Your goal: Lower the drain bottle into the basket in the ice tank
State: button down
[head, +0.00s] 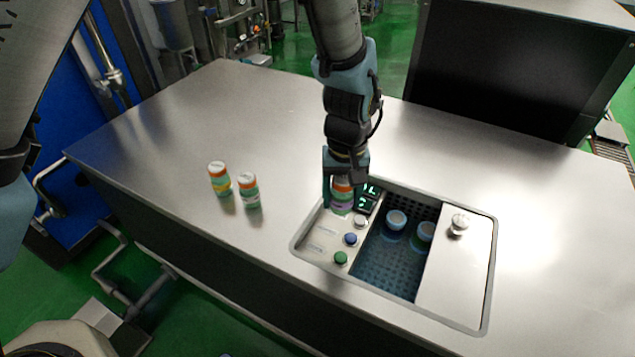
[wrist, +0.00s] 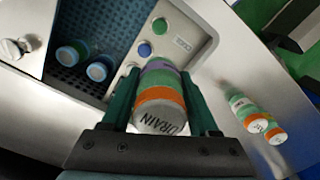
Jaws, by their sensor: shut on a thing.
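My gripper (head: 342,180) is shut on the drain bottle (head: 341,197), above the left end of the ice tank's control panel. In the wrist view the gripper fingers (wrist: 158,80) lie on both sides of the drain bottle (wrist: 158,100), which has an orange band, a purple band and DRAIN on its end. The ice tank (head: 490,262) is set into the steel counter. The near part of the basket looks clear.
A steel lid (head: 455,280) with a knob (head: 460,223) covers the tank's right part. The panel has a green display (head: 369,190), a blue button (head: 351,239) and a green button (head: 341,257). Two orange-banded bottles (head: 219,178) (head: 249,190) stand on the counter (head: 160,150) at left.

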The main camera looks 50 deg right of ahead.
jog(key=s+d+f, duration=0.2)
jog(key=s, duration=0.7)
jog(key=s+d+f, duration=0.2)
jog(key=s+f, duration=0.1)
jog(key=s, duration=0.7)
jog(key=shift+d+b, duration=0.4)
jog(key=shift+f, duration=0.15)
